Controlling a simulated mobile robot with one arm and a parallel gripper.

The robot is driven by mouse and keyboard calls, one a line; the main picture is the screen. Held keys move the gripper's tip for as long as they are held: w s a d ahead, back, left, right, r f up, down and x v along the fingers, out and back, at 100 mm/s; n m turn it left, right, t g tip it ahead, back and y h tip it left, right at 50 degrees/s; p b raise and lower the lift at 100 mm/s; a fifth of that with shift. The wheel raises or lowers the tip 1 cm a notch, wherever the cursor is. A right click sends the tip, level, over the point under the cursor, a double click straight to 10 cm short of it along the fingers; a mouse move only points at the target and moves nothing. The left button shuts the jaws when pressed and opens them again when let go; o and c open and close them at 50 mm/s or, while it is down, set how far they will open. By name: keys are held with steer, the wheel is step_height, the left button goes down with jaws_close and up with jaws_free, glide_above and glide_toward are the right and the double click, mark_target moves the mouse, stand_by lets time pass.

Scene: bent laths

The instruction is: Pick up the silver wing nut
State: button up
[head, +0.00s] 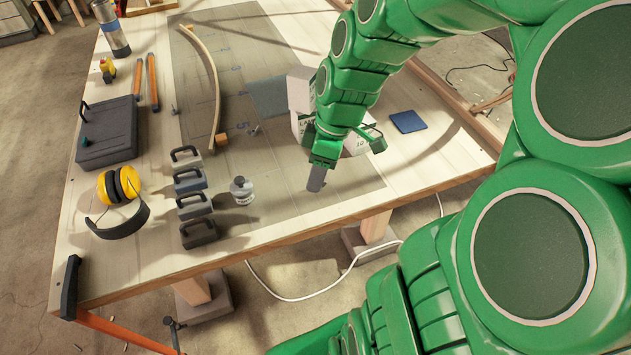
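A small silver piece that looks like the wing nut (254,131) lies on the workbench, right of the small wooden block and left of the white boxes. It is too small to make out its wings clearly. My gripper (316,180) points down over the bench, to the right of and nearer the camera than the silver piece, and apart from it. Only grey finger surfaces show at its tip, so its opening cannot be told. My green arm comes in from the right and hides part of the bench behind it.
A bent lath (209,80) curves along the bench's left half. White boxes (301,92) stand behind my gripper; a blue square (407,122) lies right.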

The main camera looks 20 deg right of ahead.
steer(key=w+d+f+n+t+y, duration=0.1)
steer(key=w+d+f+n, duration=0.3)
steer(key=w+d+f, duration=0.15)
steer(key=shift+w+a+r+x, duration=0.15)
steer(key=shift+w+x, duration=0.1)
steer(key=shift+x, duration=0.95)
steer(key=shift+w+a+x, duration=0.15)
steer(key=shift+w+x, duration=0.1)
steer(key=shift+x, duration=1)
steer(key=shift+w+a+r+x, duration=0.15)
steer(key=shift+w+x, duration=0.1)
steer(key=shift+x, duration=0.95)
jaws_close()
